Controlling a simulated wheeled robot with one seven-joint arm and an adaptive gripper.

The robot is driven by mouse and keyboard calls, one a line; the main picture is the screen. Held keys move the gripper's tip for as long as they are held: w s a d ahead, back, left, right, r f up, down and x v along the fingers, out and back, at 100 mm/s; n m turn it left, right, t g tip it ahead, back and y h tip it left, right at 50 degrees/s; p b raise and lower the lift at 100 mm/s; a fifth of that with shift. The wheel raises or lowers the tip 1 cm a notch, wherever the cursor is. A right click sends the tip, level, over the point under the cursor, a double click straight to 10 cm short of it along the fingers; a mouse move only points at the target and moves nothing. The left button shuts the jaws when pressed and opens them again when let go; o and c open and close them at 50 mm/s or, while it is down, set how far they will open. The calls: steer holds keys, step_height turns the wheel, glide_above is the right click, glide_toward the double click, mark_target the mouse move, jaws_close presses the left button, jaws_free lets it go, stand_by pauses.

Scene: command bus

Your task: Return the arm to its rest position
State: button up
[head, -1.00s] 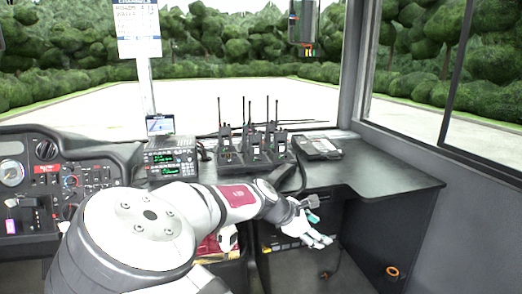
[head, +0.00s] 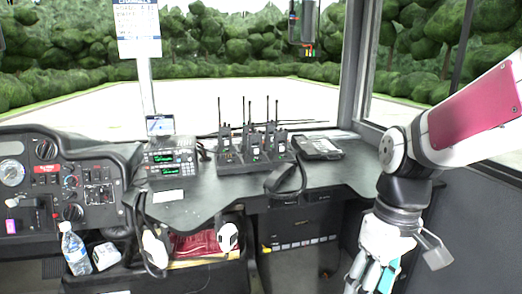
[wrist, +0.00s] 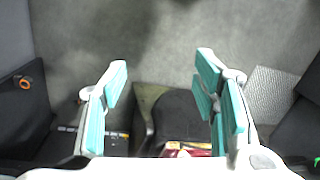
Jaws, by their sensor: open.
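My gripper (head: 370,272) hangs at the lower right of the head view, pointing down, in front of the right part of the black desk. My arm comes in from the right edge and bends down at the wrist. In the wrist view my gripper (wrist: 162,85) shows its teal-padded fingers spread wide apart with nothing between them. The grey floor (wrist: 150,40) lies below the fingers.
A charging rack of several radios (head: 255,150) stands on the black desk (head: 225,190). A water bottle (head: 75,250) stands in the tray at lower left. An orange ring (wrist: 25,84) is on the dark panel at left.

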steer(key=s+d+r+m+t+h, duration=0.1)
steer(key=s+r+m, duration=0.2)
steer(key=s, duration=0.6)
steer(key=s+r+m+t, duration=0.1)
steer(key=s+r+m, duration=0.2)
steer(key=s, duration=0.6)
step_height(320, 180, up, 19)
steer(key=t+p, duration=0.3)
steer(key=p, duration=1.5)
steer(key=shift+w+a+r+n, duration=0.15)
steer(key=shift+w+a+n, duration=0.05)
steer(key=shift+n, duration=0.1)
